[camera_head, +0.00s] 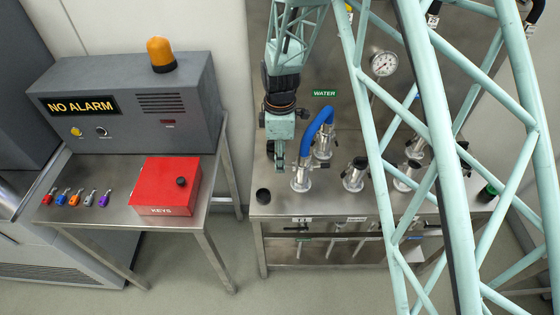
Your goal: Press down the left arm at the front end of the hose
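The blue hose (314,129) arches between two silver fittings on the steel bench. Its front end sits over the front fitting (301,180), and its rear end is at the fitting (323,150) behind. A small lever arm shows at the right of the front fitting. The left arm is not clear, as my gripper covers that side. My gripper (279,165) points down just left of the hose's front end. The fingers look close together, but their opening and any contact with the left arm cannot be made out.
Other capped silver fittings (354,176) stand to the right, partly behind my pale green truss links. A black cap (263,196) is at the bench's front left. A gauge (384,64) and a green WATER label (324,93) are behind. A red KEYS box (165,187) stands on the left table.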

